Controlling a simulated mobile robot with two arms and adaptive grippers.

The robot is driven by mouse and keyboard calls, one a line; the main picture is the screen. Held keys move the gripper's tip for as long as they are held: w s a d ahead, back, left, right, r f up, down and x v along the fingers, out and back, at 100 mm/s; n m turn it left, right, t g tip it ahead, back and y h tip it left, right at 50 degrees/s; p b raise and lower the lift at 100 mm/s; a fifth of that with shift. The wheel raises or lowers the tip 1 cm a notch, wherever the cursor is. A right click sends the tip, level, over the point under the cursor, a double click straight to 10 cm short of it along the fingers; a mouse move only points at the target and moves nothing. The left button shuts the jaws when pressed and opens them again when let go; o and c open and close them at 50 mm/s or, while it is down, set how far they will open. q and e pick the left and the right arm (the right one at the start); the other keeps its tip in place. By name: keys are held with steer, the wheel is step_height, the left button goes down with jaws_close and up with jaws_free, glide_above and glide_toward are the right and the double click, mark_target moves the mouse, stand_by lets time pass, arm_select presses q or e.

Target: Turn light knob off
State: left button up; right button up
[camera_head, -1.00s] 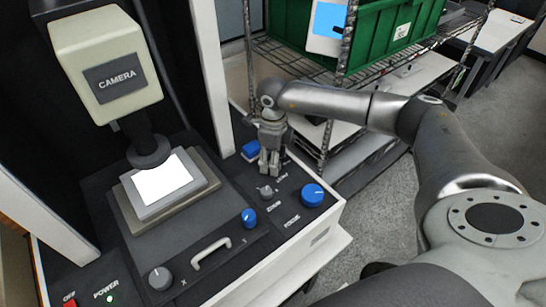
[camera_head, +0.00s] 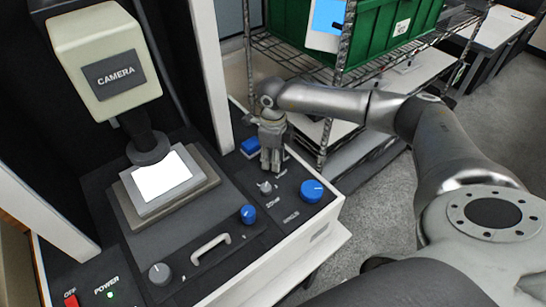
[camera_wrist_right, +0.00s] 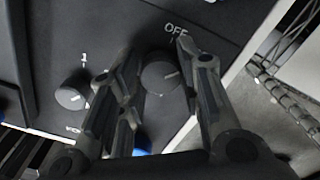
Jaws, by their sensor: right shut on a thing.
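The light knob (camera_wrist_right: 160,74) is a dark round knob with a pale pointer line, below a white "OFF" mark on the black panel. In the right wrist view it sits between the two fingers of my right gripper (camera_wrist_right: 155,64), which is shut on it. The pointer line does not point straight at the "OFF" mark. In the head view my right gripper (camera_head: 270,166) points down at the panel's far right part and hides the knob. My left gripper is not in view.
A grey zoom knob (camera_head: 265,187), a large blue knob (camera_head: 312,190) and a blue block (camera_head: 251,146) are close around the gripper. A smaller blue knob (camera_head: 248,213) and a handle (camera_head: 211,248) are nearer. A wire rack with a green crate (camera_head: 385,35) stands behind.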

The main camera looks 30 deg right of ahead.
steer(key=shift+f+n+b, duration=0.15)
steer(key=shift+n+b, duration=0.95)
steer(key=shift+b, duration=0.15)
steer(key=shift+n+b, duration=1.15)
steer(key=shift+n, duration=0.05)
steer(key=n+b, duration=0.2)
steer(key=n, duration=0.1)
steer(key=shift+b, duration=0.3)
steer(key=shift+r+n, duration=0.2)
steer(key=shift+n, duration=0.3)
steer(key=shift+b, duration=0.3)
steer(key=o, duration=1)
steer(key=shift+s, duration=0.1)
steer(key=shift+o, duration=0.2)
step_height(320, 180, up, 12)
